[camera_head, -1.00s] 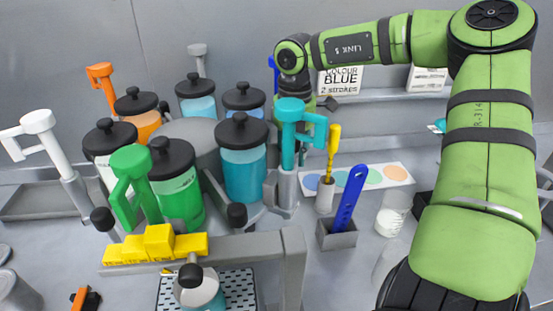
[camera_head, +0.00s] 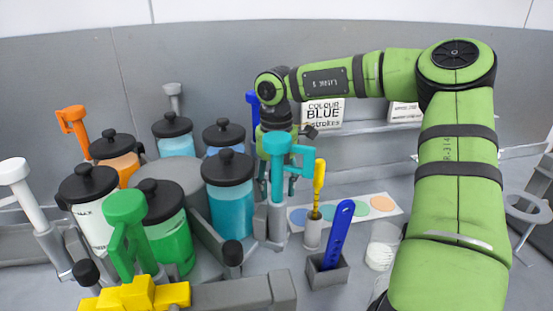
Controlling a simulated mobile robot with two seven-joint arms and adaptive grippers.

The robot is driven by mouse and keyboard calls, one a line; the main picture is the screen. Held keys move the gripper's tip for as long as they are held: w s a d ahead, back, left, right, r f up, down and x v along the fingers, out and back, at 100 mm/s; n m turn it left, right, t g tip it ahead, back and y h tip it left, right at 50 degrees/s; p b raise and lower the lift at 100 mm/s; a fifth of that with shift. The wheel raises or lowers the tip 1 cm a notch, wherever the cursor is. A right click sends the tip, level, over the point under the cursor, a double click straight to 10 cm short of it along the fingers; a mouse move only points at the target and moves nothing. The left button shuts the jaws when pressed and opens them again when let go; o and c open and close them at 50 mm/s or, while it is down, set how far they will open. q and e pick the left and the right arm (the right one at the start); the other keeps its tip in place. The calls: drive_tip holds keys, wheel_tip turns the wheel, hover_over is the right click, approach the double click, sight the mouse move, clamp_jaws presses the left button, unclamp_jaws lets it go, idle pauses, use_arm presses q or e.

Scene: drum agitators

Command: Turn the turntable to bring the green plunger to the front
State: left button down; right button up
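The grey turntable (camera_head: 170,177) carries several black-lidded jars in a ring. The green plunger (camera_head: 127,230) stands upright at the near left, in front of the green jar (camera_head: 172,240). The teal plunger (camera_head: 278,155) is at the right by the teal jar (camera_head: 229,200). An orange plunger (camera_head: 72,125), white plunger (camera_head: 25,190), grey plunger (camera_head: 174,97) and blue plunger (camera_head: 252,82) stand around the rest. My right gripper (camera_head: 279,180) hangs fingers down behind the teal plunger, which partly hides it; its opening is unclear. My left gripper is out of view.
A yellow stepped block (camera_head: 135,296) sits on a grey beam (camera_head: 232,293) at the front. A grey holder (camera_head: 326,272) with a blue stick (camera_head: 338,232), a yellow-handled tool (camera_head: 319,180) and a beaker (camera_head: 383,245) stand right. A "COLOUR BLUE" card (camera_head: 322,115) is behind.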

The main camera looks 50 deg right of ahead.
wheel_tip(320, 180, up, 11)
drive_tip(key=shift+r, duration=0.15)
idle(0.7)
